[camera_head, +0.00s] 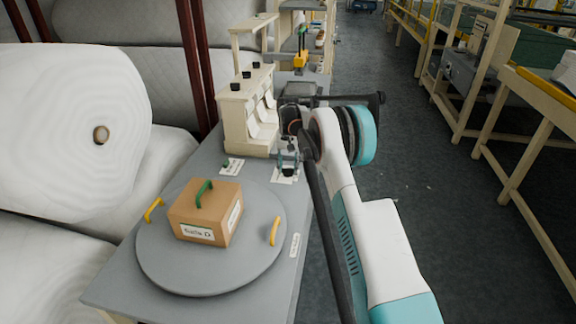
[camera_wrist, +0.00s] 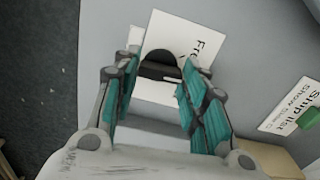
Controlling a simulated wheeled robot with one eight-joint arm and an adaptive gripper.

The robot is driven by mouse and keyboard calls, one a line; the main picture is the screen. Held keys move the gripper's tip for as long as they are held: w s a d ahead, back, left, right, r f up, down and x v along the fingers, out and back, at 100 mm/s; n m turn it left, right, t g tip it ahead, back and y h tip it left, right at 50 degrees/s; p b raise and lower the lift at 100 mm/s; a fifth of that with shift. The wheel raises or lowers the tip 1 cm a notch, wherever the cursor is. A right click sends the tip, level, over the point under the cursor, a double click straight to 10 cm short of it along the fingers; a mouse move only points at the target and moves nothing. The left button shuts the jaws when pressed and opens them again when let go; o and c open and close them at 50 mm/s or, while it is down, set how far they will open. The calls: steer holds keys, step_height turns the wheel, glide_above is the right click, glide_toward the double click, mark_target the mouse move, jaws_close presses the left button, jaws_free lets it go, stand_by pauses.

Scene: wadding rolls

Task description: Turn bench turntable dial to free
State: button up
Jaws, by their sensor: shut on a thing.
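The turntable dial (camera_head: 288,172) is a small black knob on a white label card (camera_head: 280,179) near the bench's right edge. In the wrist view the dial (camera_wrist: 160,66) sits between my gripper's teal-padded fingers, and the card (camera_wrist: 195,30) shows the start of the word "Free". My gripper (camera_head: 288,158) points down over the dial and is shut on it; it also shows in the wrist view (camera_wrist: 158,78). The dial's lower part and much of the card are hidden. The round grey turntable (camera_head: 180,275) carries a brown box (camera_head: 205,212).
The turntable has two yellow handles (camera_head: 274,232); the box has a green one. A card marked "Ship list" (camera_wrist: 292,108) with a green piece lies beside the dial. A cream cabinet (camera_head: 247,115) stands behind. White rolls (camera_head: 60,120) crowd the left; open floor (camera_head: 400,150) lies right.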

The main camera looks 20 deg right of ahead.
steer(key=n, duration=0.7)
steer(key=shift+p, duration=0.3)
stand_by(0.4)
steer(key=o, duration=1.1)
steer(key=shift+c, duration=0.2)
steer(key=shift+r, duration=0.1)
step_height(320, 180, up, 12)
